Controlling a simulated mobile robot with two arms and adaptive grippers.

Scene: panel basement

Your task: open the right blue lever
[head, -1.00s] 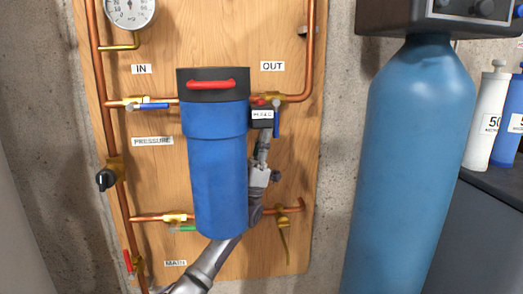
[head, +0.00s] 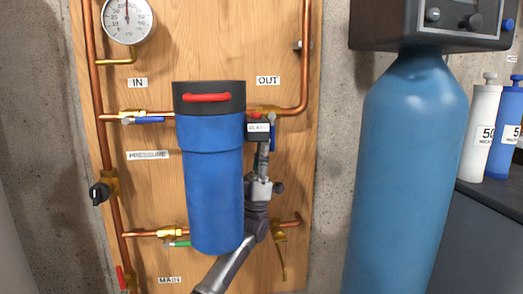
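The right blue lever (head: 272,137) is on the copper outlet pipe under the OUT label. It hangs straight down, partly hidden by a small black box with a white label (head: 258,128). My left gripper (head: 263,158) points up from below, just under the box and close to the lever's lower end. Its fingertips are small and partly hidden, so I cannot tell whether they touch the lever or are open. The left blue lever (head: 150,120) lies level along the inlet pipe under the IN label. My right gripper is not in view.
A blue filter housing (head: 213,185) with a black cap and red handle stands close to my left arm. A large blue tank (head: 412,180) stands to the right.

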